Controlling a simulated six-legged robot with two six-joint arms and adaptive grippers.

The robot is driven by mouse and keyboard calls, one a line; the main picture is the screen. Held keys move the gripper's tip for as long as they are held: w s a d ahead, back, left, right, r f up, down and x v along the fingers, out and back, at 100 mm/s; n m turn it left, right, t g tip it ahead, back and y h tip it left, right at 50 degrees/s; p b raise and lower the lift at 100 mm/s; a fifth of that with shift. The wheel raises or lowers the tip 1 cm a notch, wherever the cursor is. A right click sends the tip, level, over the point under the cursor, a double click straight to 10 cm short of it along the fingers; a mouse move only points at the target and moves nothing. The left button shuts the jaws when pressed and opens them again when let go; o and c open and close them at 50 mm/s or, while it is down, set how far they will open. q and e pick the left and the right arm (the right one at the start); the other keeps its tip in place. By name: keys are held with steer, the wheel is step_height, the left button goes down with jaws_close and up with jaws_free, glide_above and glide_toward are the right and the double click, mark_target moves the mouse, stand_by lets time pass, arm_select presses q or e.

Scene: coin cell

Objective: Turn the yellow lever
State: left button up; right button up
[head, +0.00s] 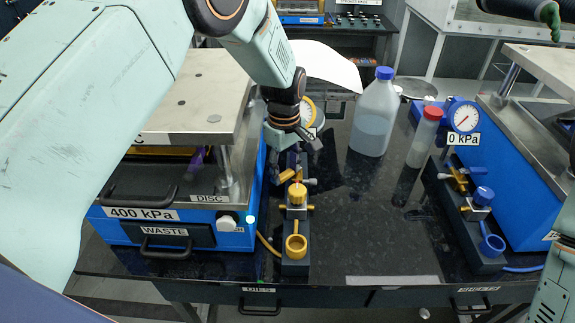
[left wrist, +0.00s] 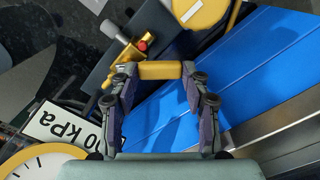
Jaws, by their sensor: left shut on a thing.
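The yellow lever (left wrist: 160,70) is a short yellow bar lying between the two fingertips of my left gripper (left wrist: 159,78) in the left wrist view, with a finger at each end. In the head view the lever (head: 287,175) shows as a small yellow piece on the left valve block, just below my left gripper (head: 289,158). My left gripper is shut on it; its fingers are partly hidden by the wrist in the head view. My right gripper is not in view.
A yellow knob (head: 297,193) and a yellow ring (head: 296,245) stand in front of the lever. The blue press (head: 235,238) is close on the left. A yellow-rimmed gauge (head: 307,110) is behind. A bottle (head: 375,120) stands on the dark bench to the right.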

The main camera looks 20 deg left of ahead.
arm_select(q)
steer(key=shift+w+a+f+m+p, duration=0.15)
steer(key=shift+w+a+m, duration=0.2)
steer(key=shift+m, duration=1.1)
steer(key=shift+w+a+m+p, duration=0.2)
steer(key=shift+w+a+m, duration=0.15)
steer(key=shift+m, duration=1.15)
steer(key=shift+w+a+f+m+p, duration=0.15)
steer(key=shift+w+a+m, duration=0.15)
steer(key=shift+m, duration=1.15)
steer(key=shift+w+r, duration=0.1)
steer(key=o, duration=0.9)
steer(key=shift+c, duration=0.2)
steer(key=o, duration=0.3)
steer(key=shift+w+r, duration=0.1)
steer(key=shift+w, duration=0.15)
steer(key=shift+r, duration=0.15)
